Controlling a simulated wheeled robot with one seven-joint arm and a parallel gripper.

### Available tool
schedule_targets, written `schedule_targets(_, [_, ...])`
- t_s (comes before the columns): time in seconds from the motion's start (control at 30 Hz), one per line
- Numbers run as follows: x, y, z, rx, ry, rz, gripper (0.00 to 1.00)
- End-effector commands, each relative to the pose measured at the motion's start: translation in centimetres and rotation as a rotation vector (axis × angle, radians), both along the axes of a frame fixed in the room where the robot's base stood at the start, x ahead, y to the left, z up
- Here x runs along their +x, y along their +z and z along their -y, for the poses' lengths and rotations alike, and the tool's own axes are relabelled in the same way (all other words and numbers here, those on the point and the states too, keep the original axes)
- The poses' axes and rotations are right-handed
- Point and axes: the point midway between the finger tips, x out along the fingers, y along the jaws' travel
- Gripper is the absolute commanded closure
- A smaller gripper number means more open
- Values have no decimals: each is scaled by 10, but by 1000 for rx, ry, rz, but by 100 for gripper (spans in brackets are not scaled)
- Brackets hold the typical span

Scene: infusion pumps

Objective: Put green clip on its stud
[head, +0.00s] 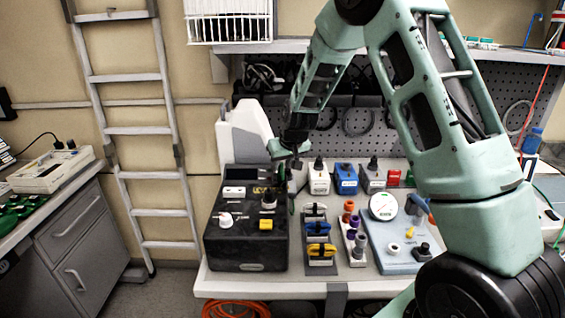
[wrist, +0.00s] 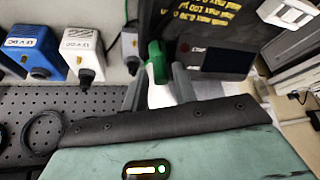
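The green clip (wrist: 156,62) shows between the fingertips of my gripper (wrist: 160,76) in the wrist view. The fingers are close on either side of it and appear to hold it; the contact faces are hidden. In the head view, my gripper (head: 291,163) is above the right side of the black pump (head: 245,252), and a dark green piece shows just below it. The pump has a grey knob post (head: 268,202), a white knob (head: 225,219) and a yellow piece (head: 265,224) on top. I cannot tell which is the clip's stud.
A rack (head: 320,268) with white, blue and yellow clips stands right of the pump. Beside it are a holder of coloured pieces (head: 350,232) and a pale blue tray (head: 385,265). A white device (head: 319,181) and a blue device (head: 346,180) stand behind, before a pegboard.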

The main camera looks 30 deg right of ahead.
Motion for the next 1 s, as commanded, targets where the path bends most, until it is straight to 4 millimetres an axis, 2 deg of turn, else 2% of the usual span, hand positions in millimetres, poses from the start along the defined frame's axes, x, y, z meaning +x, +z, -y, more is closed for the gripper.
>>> schedule_targets(0.17, [0, 1, 0, 0, 0, 0, 72])
schedule_targets(0.27, [0, 1, 0, 0, 0, 0, 100])
schedule_targets(0.57, [0, 5, 0, 0, 0, 0, 100])
schedule_targets(1.0, [0, 30, 0, 0, 0, 0, 100])
